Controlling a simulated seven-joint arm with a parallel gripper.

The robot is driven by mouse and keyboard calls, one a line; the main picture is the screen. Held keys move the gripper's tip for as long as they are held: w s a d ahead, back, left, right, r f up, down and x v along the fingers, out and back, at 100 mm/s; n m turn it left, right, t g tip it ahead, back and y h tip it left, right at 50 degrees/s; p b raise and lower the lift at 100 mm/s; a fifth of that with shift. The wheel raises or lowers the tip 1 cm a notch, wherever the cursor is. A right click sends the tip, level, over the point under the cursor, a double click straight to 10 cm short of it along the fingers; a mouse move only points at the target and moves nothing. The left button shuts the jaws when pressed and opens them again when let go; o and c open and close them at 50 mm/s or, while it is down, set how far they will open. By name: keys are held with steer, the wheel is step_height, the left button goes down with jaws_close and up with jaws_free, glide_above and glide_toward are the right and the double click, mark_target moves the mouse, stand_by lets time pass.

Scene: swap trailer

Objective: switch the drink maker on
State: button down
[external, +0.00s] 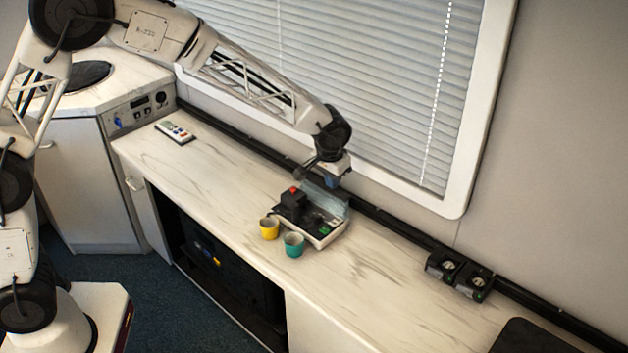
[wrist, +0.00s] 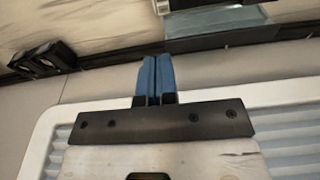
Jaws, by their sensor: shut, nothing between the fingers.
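The drink maker (external: 312,222) sits on the counter near the wall. It has a black block with a red top (external: 294,190), a pale base with green-marked parts (external: 325,230) at its right end, and a clear panel at the back. Part of that panel (wrist: 220,22) shows at the top right of the wrist view. The wrist view leaves out most of the drink maker.
A yellow cup (external: 269,228) and a teal cup (external: 293,245) stand in front of the drink maker. A remote (external: 175,132) lies at the left. Two black boxes (external: 460,276) sit by the wall rail at the right. The window blind (external: 400,90) is close behind my arm.

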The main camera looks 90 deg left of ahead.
steer(key=shift+w+a+f, duration=0.15)
steer(key=shift+a+f, duration=0.25)
steer(key=shift+f, duration=0.1)
glide_above(333, 223)
steer(key=f, duration=0.9)
steer(key=shift+w+a+f, duration=0.3)
steer(key=shift+w+f, duration=0.05)
steer(key=shift+f, duration=0.05)
steer(key=f, duration=0.2)
steer(key=shift+s+d+f, duration=0.45)
steer(key=shift+d+f, duration=0.05)
steer(key=shift+f, duration=0.3)
